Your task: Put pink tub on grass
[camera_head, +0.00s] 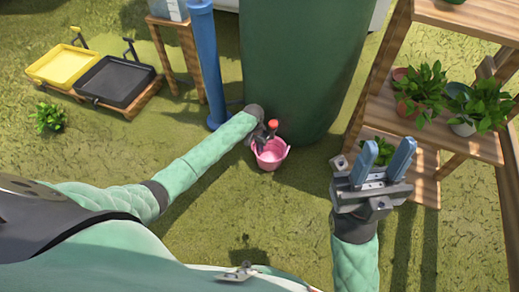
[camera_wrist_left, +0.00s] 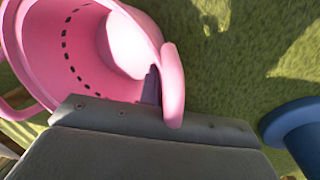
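The pink tub (camera_head: 270,155) is upright in front of the large green barrel in the head view. In the left wrist view the pink tub (camera_wrist_left: 85,45) fills the upper left, with its handle close against the gripper. My left gripper (camera_head: 266,134) is at the tub's back rim and appears shut on it; its fingertips are mostly hidden. I cannot tell whether the tub's base touches the grass (camera_head: 215,190). My right gripper (camera_head: 384,162) is open and empty, with its two blue fingers apart, right of the tub.
The green barrel (camera_head: 300,60) with a red-topped tap (camera_head: 273,124) stands just behind the tub. A blue post (camera_head: 208,65) is to its left. A wooden shelf (camera_head: 460,22) with potted plants is at the right. Yellow (camera_head: 62,65) and black (camera_head: 115,80) trays are at far left. Open grass lies in front.

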